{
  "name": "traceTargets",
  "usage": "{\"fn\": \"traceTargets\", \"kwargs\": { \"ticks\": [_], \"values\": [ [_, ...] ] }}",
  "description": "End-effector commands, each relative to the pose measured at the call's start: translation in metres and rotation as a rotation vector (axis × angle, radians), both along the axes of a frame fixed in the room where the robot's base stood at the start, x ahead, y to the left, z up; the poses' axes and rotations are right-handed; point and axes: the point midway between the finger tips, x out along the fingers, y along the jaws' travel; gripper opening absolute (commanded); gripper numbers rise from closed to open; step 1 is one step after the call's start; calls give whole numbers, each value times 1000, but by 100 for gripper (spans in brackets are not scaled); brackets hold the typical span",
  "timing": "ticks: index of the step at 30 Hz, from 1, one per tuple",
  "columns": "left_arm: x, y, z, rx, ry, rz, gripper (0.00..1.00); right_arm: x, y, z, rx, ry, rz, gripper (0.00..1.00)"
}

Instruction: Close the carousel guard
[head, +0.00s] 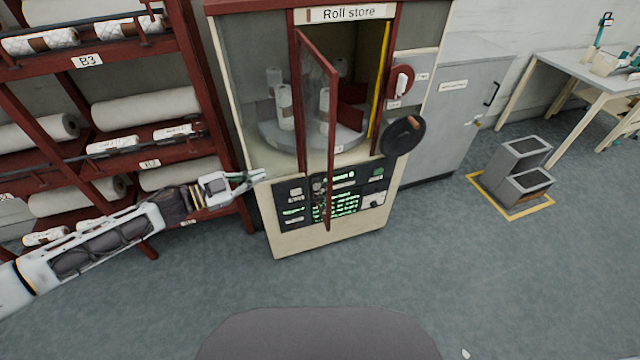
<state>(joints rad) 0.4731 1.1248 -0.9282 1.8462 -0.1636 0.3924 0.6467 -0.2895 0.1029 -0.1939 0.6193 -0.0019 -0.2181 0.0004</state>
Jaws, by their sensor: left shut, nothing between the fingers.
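The carousel guard (317,95) is a glazed door in a dark red frame on the front of the roll store cabinet (340,12). It stands open, swung out toward me, hinged at the left of the opening. Behind it a round grey carousel (275,137) holds several white rolls (284,104). My left gripper (262,175) is shut and empty, in front of the cabinet's lower left side and left of the guard. The picture does not show whether it touches the cabinet. My right gripper is not in view.
A red-framed rack (165,53) with wadding rolls stands at the left, close to my left arm. A black handwheel (403,137) sticks out right of the opening. A grey cabinet (460,110), floor bins (522,165) and a table (575,68) are at the right. The floor in front is clear.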

Motion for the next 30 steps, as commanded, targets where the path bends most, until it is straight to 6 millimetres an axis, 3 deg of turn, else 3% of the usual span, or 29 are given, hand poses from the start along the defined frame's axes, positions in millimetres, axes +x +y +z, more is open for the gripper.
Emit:
{"fn": "traceTargets", "kwargs": {
  "ticks": [5,13,21,30],
  "values": [
    [-30,-28,20,-111,91,-112,0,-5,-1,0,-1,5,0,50],
    [-54,-38,30,-240,284,-215,0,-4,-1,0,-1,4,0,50],
    [-59,-40,33,-306,415,-231,0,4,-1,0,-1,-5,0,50],
    [-59,-40,32,-310,425,-229,0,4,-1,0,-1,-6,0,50]
  ]
}}
